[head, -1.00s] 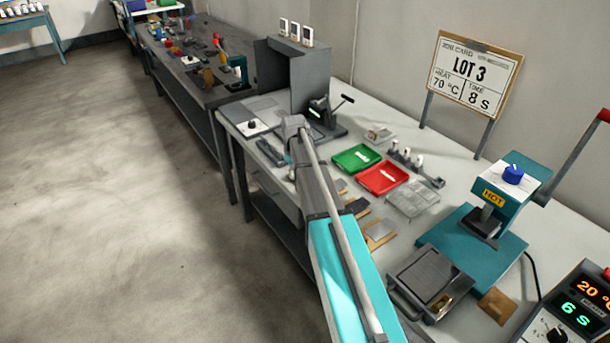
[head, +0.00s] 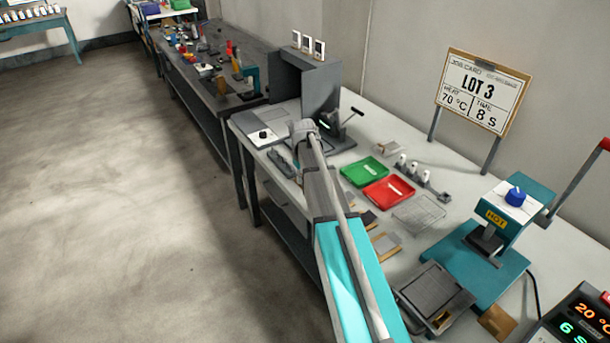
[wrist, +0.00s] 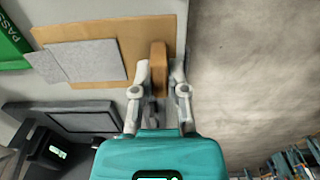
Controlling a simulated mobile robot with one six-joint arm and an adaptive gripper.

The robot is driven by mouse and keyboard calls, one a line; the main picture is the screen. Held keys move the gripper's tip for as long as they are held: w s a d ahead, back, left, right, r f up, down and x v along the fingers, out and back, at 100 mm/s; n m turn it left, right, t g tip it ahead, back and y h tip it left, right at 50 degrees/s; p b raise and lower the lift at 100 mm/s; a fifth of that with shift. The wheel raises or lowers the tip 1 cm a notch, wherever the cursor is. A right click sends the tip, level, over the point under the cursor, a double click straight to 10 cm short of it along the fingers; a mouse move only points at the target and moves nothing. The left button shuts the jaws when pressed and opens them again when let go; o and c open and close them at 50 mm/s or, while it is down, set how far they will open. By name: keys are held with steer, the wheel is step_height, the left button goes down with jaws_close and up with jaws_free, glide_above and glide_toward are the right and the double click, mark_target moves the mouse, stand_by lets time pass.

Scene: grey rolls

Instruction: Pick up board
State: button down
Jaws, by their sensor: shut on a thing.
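The board (wrist: 102,30) shows in the wrist view as a flat tan panel with grey sheets (wrist: 85,62) over its lower left part. A brown block (wrist: 159,66) stands at its right edge like a grip. My gripper (wrist: 160,76) has one finger on each side of this block and is shut on it. Whether the board is clear of the table cannot be told. In the head view my arm hides the gripper; a tan board with a grey piece (head: 386,244) lies right of the arm.
Green (head: 365,171) and red (head: 389,191) trays, a wire rack (head: 419,212) and a teal HOT press (head: 497,240) stand right of my arm. A grey hooded stand (head: 318,88) is at the far end. Open floor lies left.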

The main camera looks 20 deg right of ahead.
steer(key=s+a+r+p, duration=0.7)
steer(key=s+a+r, duration=0.1)
steer(key=s, duration=0.1)
steer(key=shift+a, duration=0.35)
stand_by(0.6)
